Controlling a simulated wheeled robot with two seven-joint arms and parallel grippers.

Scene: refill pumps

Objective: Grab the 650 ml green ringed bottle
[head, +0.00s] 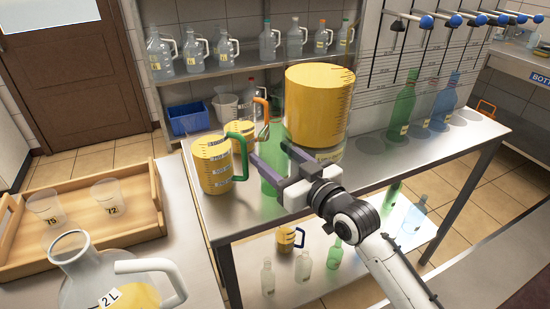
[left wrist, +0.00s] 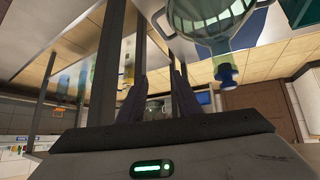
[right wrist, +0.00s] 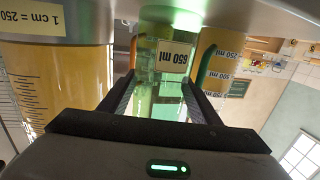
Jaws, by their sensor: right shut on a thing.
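The green ringed bottle with a "650 ml" label (right wrist: 173,58) shows in the right wrist view between the fingers of my right gripper (right wrist: 160,95), which is shut on it. In the head view the green bottle (head: 271,178) stands upright on the metal table, partly hidden by my right gripper (head: 268,165). My left gripper is outside the head view. In the left wrist view my left gripper (left wrist: 160,85) has its fingers apart with nothing between them.
A large yellow-filled measuring vessel (head: 320,105) stands close right of the bottle. A yellow measuring jug with a green handle (head: 212,165) is close left. A wooden tray (head: 90,245) holds two cups.

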